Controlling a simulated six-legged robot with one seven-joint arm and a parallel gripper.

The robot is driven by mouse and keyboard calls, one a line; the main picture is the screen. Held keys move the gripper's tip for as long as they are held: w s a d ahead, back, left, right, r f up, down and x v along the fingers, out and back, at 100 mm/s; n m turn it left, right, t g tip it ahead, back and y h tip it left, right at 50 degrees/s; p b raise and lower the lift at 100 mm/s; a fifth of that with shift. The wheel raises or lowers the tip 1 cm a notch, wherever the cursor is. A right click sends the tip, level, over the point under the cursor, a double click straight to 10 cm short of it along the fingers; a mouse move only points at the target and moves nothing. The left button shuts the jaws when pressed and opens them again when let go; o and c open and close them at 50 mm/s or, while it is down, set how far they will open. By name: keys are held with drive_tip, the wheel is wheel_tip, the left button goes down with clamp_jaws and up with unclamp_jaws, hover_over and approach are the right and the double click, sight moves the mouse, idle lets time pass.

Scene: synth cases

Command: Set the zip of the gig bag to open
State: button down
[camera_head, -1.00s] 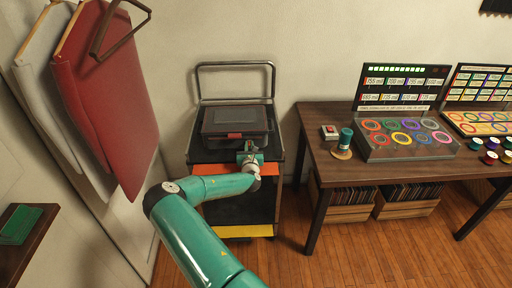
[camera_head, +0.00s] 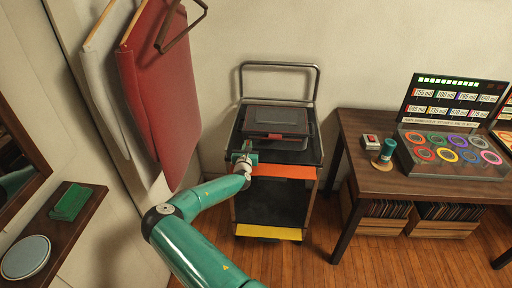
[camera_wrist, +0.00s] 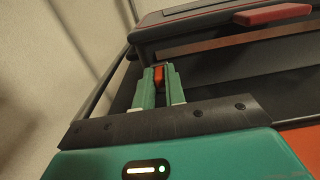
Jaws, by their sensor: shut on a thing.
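The gig bag (camera_head: 276,121) is a dark, box-like case lying on top of a cart, with a red tab on its front. In the wrist view its dark lid edge (camera_wrist: 185,17) and red tab (camera_wrist: 272,14) show at the top, with a reddish-brown strip (camera_wrist: 225,42) below the lid. My gripper (camera_head: 243,156) is at the front left corner of the bag. In the wrist view my gripper (camera_wrist: 160,80) is shut on a small orange-red piece (camera_wrist: 158,76), which looks like the zip pull. I cannot tell how far the zip is open.
The cart (camera_head: 283,171) has an orange front edge, a yellow lower edge and a tall metal handle behind. A wooden table (camera_head: 375,178) with a display console stands at the right. Red and grey hanging panels (camera_head: 160,95) are at the left. The floor between is clear.

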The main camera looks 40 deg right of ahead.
drive_tip(key=shift+w+a, duration=0.2)
drive_tip(key=shift+w, duration=0.05)
drive_tip(key=c, duration=1.4)
unclamp_jaws()
drive_tip(key=shift+c, duration=0.2)
drive_tip(key=v, duration=1.3)
drive_tip(key=shift+s+a, duration=0.3)
